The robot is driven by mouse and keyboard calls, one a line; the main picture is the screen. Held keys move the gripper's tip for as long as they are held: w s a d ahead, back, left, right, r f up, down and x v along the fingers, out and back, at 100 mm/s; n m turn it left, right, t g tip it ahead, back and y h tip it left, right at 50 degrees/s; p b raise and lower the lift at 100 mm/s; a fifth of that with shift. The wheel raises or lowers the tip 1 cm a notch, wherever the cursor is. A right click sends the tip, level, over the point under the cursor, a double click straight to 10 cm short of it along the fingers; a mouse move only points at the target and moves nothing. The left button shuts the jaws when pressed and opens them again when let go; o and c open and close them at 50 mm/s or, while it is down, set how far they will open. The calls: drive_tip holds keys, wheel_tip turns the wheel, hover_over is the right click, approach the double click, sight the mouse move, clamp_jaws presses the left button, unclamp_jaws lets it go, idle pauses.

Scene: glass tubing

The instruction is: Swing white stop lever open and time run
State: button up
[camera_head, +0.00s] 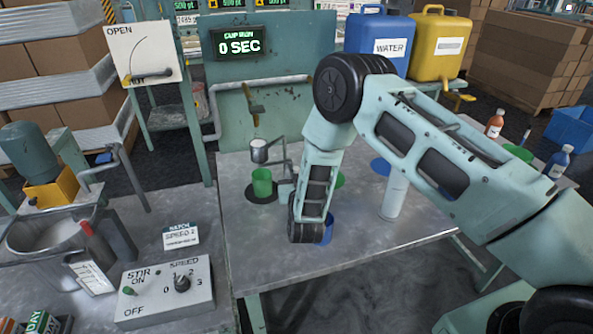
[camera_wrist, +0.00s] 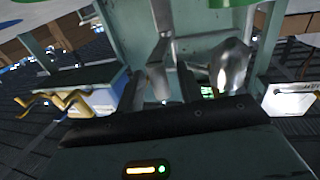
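The stop lever cannot be made out for certain. A small metal cup (camera_head: 259,151) is held on a stand on the middle table. A green cup (camera_head: 262,183) sits below it on a black disc. The timer display (camera_head: 239,43) reads "CUP RUN 0 SEC". My gripper's fingers are hidden in the head view, where my wrist hangs over the table right of the cup stand. In the wrist view, my gripper (camera_wrist: 161,88) shows two dark fingers apart, with grey metal parts seen between and beyond them. No held thing is visible.
A white board (camera_head: 143,52) marked OPEN stands at back left. A stirrer control box (camera_head: 165,292) is at front left. A blue cup (camera_head: 327,229) is partly behind my wrist, and a white cylinder (camera_head: 394,198) stands to its right. Blue (camera_head: 378,40) and yellow (camera_head: 437,48) containers stand behind.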

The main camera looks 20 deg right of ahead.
drive_tip(key=shift+w, duration=0.1)
clamp_jaws()
drive_tip(key=d+b, duration=0.3)
drive_tip(key=shift+w+d, duration=0.1)
drive_tip(key=shift+w, duration=0.15)
unclamp_jaws()
